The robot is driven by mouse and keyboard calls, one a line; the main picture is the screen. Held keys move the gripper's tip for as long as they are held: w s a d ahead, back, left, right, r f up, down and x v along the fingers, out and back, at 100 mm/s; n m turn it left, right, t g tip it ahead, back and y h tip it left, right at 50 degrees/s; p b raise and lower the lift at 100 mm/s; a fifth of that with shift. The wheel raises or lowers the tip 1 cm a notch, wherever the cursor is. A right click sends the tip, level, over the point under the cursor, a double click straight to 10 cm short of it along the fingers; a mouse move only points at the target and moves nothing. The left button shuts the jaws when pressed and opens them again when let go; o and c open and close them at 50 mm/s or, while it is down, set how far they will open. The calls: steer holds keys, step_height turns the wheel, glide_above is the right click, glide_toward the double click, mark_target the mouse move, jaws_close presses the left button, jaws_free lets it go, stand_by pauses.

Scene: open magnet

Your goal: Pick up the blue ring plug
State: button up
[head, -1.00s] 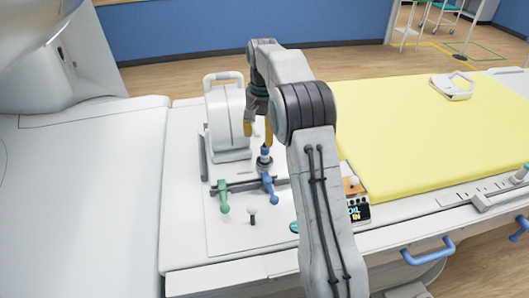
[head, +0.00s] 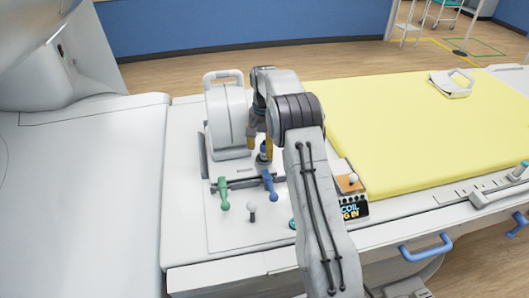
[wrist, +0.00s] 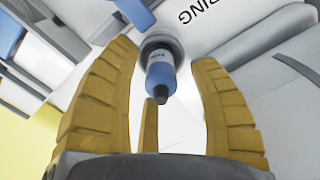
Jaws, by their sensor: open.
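The blue ring plug (wrist: 161,72) shows in the wrist view as a blue body with a dark tip, standing in a round grey socket (wrist: 160,42). In the head view the plug (head: 265,148) stands on the white panel, partly covered by my fingers. My gripper (head: 260,143) points down over it. In the wrist view its yellow fingers (wrist: 166,58) are open on either side of the plug, with gaps visible on both sides. The plug is between them but not gripped.
Near the plug are a green-handled lever (head: 223,192), a blue-handled lever (head: 269,184) and a grey knob (head: 252,211). A white upright coil (head: 226,118) with a handle stands behind left. A small display (head: 353,207) and yellow mattress (head: 420,140) lie to the right.

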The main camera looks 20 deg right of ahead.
steer(key=shift+f, duration=0.55)
steer(key=shift+c, duration=0.3)
jaws_close()
